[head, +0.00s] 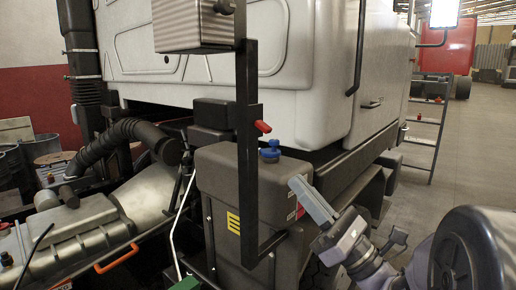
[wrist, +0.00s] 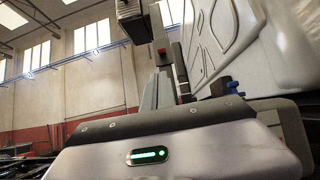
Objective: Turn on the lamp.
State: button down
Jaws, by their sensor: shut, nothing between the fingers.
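The lamp, a ribbed grey metal box (head: 193,24), is at the top of a black upright frame (head: 246,165) in the head view. A red switch (head: 262,127) sticks out from the side of that frame. The lamp's back also shows at the top of the wrist view (wrist: 131,20), with the red switch (wrist: 161,51) below it. The lamp's front is hidden, so I cannot tell whether it is lit. My gripper (head: 297,183) is shut and empty, below and right of the switch in the head view. Its grey fingers (wrist: 160,82) point up toward the frame in the wrist view.
A dark grey tank (head: 220,190) with a blue cap (head: 270,150) stands behind the frame, close to my gripper. The white truck cab (head: 290,70) is behind it. Black hoses and an orange handle (head: 117,258) lie to the left. Open floor (head: 470,150) is at the right.

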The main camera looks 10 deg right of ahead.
aim_at(257, 128)
jog(key=shift+m+t+h, duration=0.3)
jog(key=p+x, duration=0.1)
jog(key=x, duration=0.2)
jog(key=p+x, duration=0.2)
jog(key=x, duration=0.1)
jog(key=p+x, duration=0.2)
jog(key=x, duration=0.1)
jog(key=shift+w+d+r, duration=0.2)
jog(key=shift+w+d, duration=0.05)
jog(key=shift+w+a+r, duration=0.2)
jog(key=shift+w+a, duration=0.05)
jog(key=shift+w, duration=0.05)
jog(key=shift+d+r+p, duration=0.1)
jog(key=shift+p, duration=0.35)
